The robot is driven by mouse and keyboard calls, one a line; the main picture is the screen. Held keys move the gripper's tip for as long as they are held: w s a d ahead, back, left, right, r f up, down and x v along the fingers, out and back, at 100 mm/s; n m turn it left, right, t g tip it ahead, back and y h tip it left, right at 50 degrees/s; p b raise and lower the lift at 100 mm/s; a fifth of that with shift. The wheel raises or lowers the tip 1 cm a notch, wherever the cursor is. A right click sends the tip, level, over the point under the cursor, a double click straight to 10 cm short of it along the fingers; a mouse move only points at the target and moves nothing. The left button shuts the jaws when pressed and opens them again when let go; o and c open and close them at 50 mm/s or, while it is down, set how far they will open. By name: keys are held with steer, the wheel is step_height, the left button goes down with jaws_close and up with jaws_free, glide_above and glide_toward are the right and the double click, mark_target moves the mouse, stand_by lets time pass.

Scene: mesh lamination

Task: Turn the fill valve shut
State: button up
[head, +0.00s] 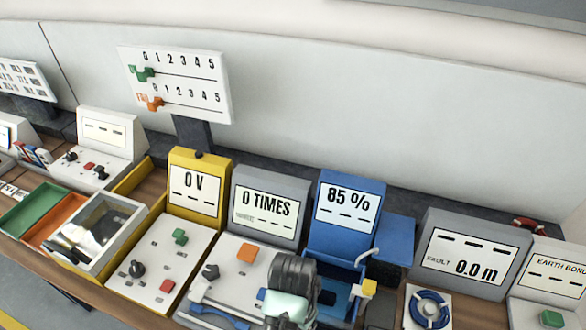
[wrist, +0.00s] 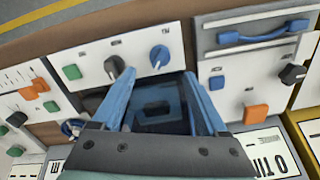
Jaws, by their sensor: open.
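The blue unit reading 85 % (head: 343,205) stands right of centre in the head view. In the wrist view a white panel holds a green button (wrist: 72,72), a black knob (wrist: 114,67) and a blue knob (wrist: 160,57). The blue knob looks like the fill valve, but its label is too small to read. My gripper (wrist: 160,80) is open and empty, its two blue fingers apart and pointing towards this panel. The blue knob appears just beyond the gap between the fingertips. In the head view my arm hides this panel and the fingertips.
The grey unit reading 0 TIMES (head: 263,210) has a blue handle (wrist: 262,35) and an orange button (wrist: 255,115). The yellow unit reading 0 V (head: 193,188) stands left of it. A grey fault unit (head: 466,258) and a coiled blue cable (head: 428,309) are on the right.

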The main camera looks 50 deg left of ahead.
step_height(320, 180, down, 8)
steer(key=shift+f, duration=0.1)
stand_by(0.4)
jaws_close()
